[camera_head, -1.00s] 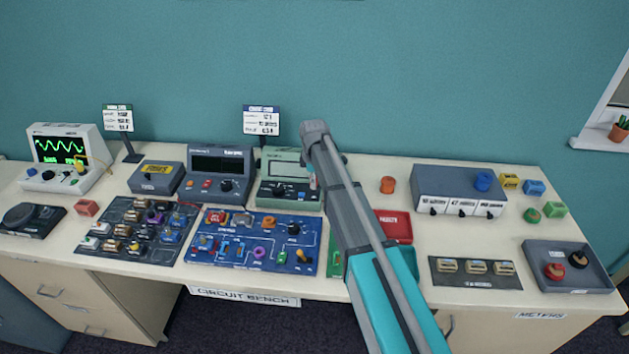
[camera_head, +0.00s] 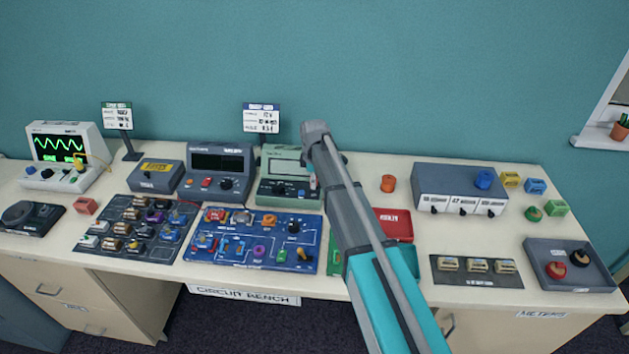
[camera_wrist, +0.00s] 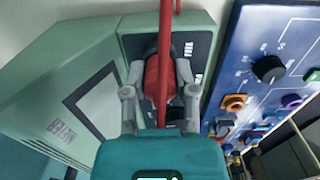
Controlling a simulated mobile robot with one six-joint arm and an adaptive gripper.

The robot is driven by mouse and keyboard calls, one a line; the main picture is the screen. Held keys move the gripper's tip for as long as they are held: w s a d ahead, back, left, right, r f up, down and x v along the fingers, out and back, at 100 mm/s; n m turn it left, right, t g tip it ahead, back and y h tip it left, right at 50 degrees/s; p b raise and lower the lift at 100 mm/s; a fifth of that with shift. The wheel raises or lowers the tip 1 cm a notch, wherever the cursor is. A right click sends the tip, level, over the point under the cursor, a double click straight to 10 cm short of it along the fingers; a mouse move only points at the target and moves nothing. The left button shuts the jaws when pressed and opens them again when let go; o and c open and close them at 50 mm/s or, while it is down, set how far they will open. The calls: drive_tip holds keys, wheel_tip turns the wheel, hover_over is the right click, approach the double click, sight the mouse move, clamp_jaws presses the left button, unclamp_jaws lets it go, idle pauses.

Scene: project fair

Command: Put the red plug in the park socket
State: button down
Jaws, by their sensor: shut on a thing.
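The red plug (camera_wrist: 151,78) is between the fingers of my gripper (camera_wrist: 160,80) in the wrist view, with a red lead running up across it. My gripper is shut on it, over the dark front panel of the green meter (camera_wrist: 85,95). Dark round shapes show on that panel beside and below the plug.
A blue circuit board (camera_head: 215,255) lies in front of the meter. A red tray (camera_head: 395,224) lies right of my arm. A grey multi-knob box (camera_head: 440,180) and a grey tray (camera_head: 545,285) with a red and a black piece stand further right.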

drive_tip(key=shift+f, duration=0.1)
drive_tip(key=shift+c, duration=1.7)
unclamp_jaws()
drive_tip(key=o, duration=0.3)
drive_tip(key=shift+o, duration=0.2)
drive_tip(key=shift+r+p, duration=3.95)
drive_tip(key=shift+r, duration=0.1)
